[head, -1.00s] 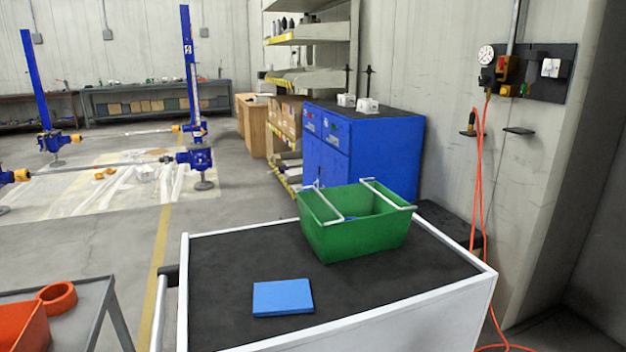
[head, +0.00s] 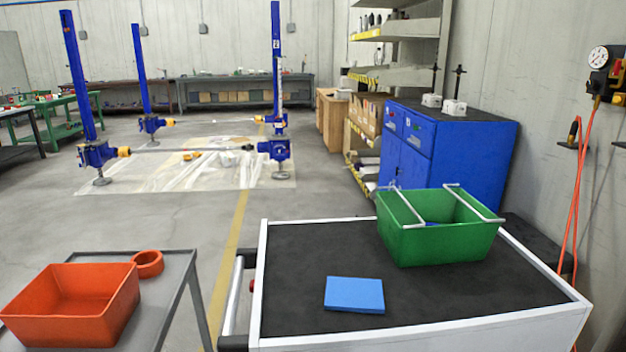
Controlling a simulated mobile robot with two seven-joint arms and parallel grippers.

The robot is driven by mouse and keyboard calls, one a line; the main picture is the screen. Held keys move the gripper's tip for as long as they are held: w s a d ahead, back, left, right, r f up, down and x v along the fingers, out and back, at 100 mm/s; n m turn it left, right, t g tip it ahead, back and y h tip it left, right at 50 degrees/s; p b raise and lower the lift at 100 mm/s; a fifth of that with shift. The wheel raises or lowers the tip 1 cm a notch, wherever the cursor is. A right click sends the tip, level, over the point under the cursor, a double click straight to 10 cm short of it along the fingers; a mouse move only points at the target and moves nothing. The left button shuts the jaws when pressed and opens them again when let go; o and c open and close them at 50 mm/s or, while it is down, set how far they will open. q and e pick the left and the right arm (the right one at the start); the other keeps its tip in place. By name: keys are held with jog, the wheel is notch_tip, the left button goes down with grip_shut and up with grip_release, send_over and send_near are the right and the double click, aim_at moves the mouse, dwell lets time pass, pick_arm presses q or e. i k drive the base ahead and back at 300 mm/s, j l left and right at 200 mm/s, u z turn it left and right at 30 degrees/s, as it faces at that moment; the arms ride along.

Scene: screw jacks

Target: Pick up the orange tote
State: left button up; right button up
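The orange tote (head: 75,304) is an open, empty-looking bin with sloping walls. It stands upright on a grey table (head: 172,290) at the lower left of the head view. An orange ring (head: 147,264) lies just behind its right side, on the same table. Neither of my grippers shows in the head view.
A white cart with a black top (head: 300,260) stands to the right, bearing a green tote (head: 440,240) with white handles and a blue flat block (head: 354,295). A floor gap with a yellow line (head: 232,240) separates table and cart. Blue screw jacks (head: 275,150) stand behind.

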aim_at(67, 305)
jog(key=u, duration=1.25)
jog(key=i+j+z, duration=0.15)
jog(key=j, duration=0.2)
jog(key=i+j+z, duration=0.1)
jog(key=i+j, duration=0.15)
jog(key=i+j+z, duration=0.15)
jog(key=j, duration=0.35)
jog(key=i+j+z, duration=0.1)
jog(key=j, duration=0.25)
jog(key=i+j+z, duration=0.15)
jog(key=j, duration=0.3)
jog(key=i+j+z, duration=0.15)
jog(key=j, duration=0.25)
jog(key=i+j+z, duration=0.1)
jog(key=j, duration=0.35)
